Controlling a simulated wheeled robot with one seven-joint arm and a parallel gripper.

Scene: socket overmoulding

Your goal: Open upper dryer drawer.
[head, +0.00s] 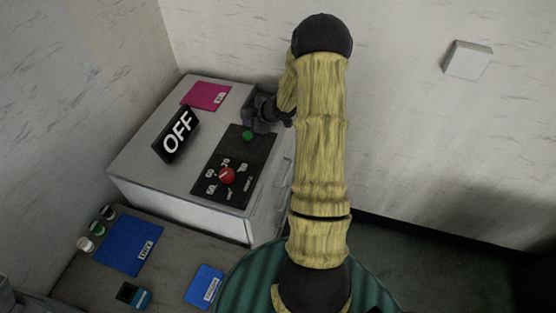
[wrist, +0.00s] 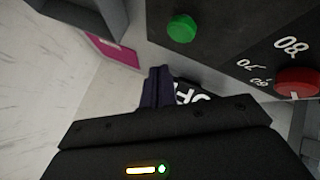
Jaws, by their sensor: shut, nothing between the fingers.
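The dryer (head: 150,150) is a white box at the left of the head view. Its top carries a black panel with a red knob (head: 227,175) and a green button (head: 248,136). Its right side, where pale drawer or handle edges (head: 280,190) show, is seen at a steep angle and partly hidden by my arm. I cannot tell the upper drawer's position. My gripper (head: 264,112) is at the dryer's far right corner, partly hidden. In the wrist view its dark fingers (wrist: 157,86) are together and empty. The green button (wrist: 182,27) and red knob (wrist: 297,81) show there too.
An OFF sign (head: 177,134) and a pink card (head: 206,96) are on the dryer's top. A grey frame-like part (wrist: 85,18) is close by in the wrist view. Blue mats (head: 128,244) and small jars (head: 97,228) are on the table. Walls enclose the back.

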